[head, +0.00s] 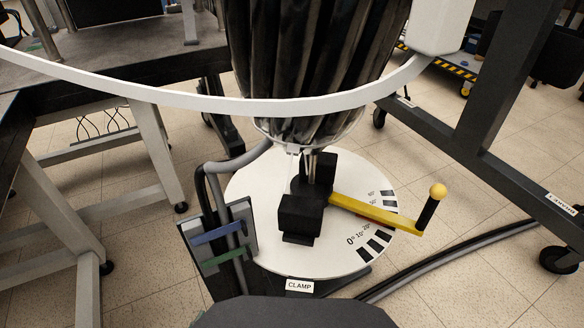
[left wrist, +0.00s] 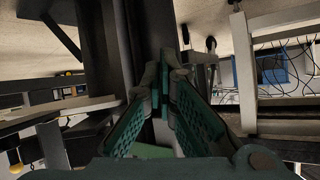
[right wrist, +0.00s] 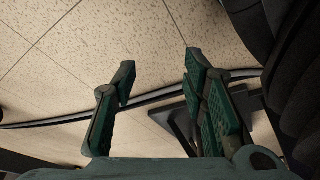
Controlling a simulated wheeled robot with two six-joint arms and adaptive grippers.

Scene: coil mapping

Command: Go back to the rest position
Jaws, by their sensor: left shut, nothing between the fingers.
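Neither gripper shows in the head view. In the left wrist view my left gripper (left wrist: 165,75) has its green-padded fingers together at the tips, with nothing seen between them. In the right wrist view my right gripper (right wrist: 158,72) has its fingers well apart and the gap is empty. Tiled floor and a dark cable lie behind the right fingers, and neither finger is clearly touching anything.
A round white dial plate (head: 255,190) stands ahead, with a yellow lever (head: 375,212) and black blocks. A white ring (head: 190,102) spans above it around a dark cylinder (head: 310,60). Benches stand left, a dark frame (head: 500,90) right. A cable (head: 450,260) crosses the floor.

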